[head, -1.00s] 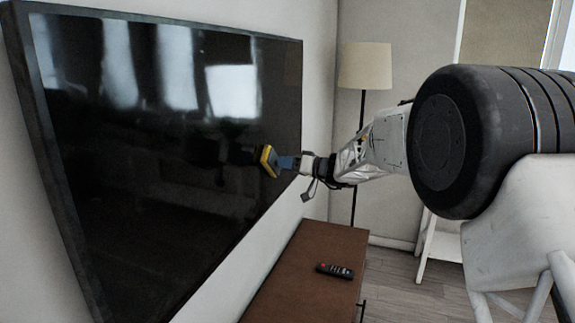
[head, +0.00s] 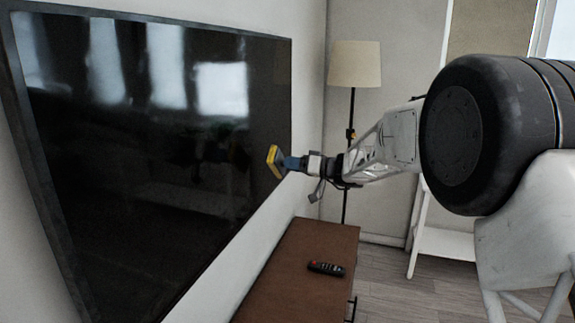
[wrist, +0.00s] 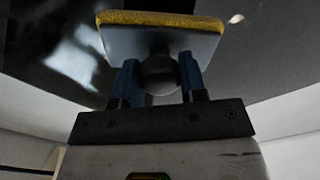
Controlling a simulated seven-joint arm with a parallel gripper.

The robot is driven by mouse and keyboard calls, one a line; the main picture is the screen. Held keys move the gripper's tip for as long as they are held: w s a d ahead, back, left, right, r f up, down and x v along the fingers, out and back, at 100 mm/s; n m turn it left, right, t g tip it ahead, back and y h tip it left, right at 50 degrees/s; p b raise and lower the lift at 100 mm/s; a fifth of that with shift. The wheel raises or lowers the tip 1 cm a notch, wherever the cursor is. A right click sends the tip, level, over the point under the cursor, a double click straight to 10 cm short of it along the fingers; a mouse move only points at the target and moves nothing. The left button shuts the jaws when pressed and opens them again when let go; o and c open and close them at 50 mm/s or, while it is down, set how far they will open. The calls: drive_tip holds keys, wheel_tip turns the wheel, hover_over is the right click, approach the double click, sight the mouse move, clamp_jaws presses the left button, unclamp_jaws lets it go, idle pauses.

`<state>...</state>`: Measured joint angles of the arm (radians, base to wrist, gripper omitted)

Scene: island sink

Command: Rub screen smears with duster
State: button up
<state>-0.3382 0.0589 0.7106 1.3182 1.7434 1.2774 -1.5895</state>
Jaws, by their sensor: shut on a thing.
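The duster (head: 274,161) has a yellow pad and a dark backing. My gripper (head: 291,163) is shut on its round knob, which shows between the blue fingers (wrist: 158,82) in the wrist view. The duster also fills the top of the wrist view (wrist: 160,38), pad facing away from me. The large black screen (head: 150,190) hangs on the left wall and mirrors bright windows. In the head view the duster is in front of the screen's right part; it looks apart from the glass. A small pale smear (wrist: 236,19) shows on the screen in the wrist view.
A brown cabinet (head: 300,285) stands below the screen's right end, with a black remote (head: 326,268) on it. A floor lamp (head: 354,64) stands in the corner behind my arm. A white shelf or ladder stand (head: 445,243) is at right.

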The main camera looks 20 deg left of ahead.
drive_tip(key=shift+d, duration=0.25)
drive_tip(key=shift+d, duration=0.1)
drive_tip(key=shift+d, duration=1.4)
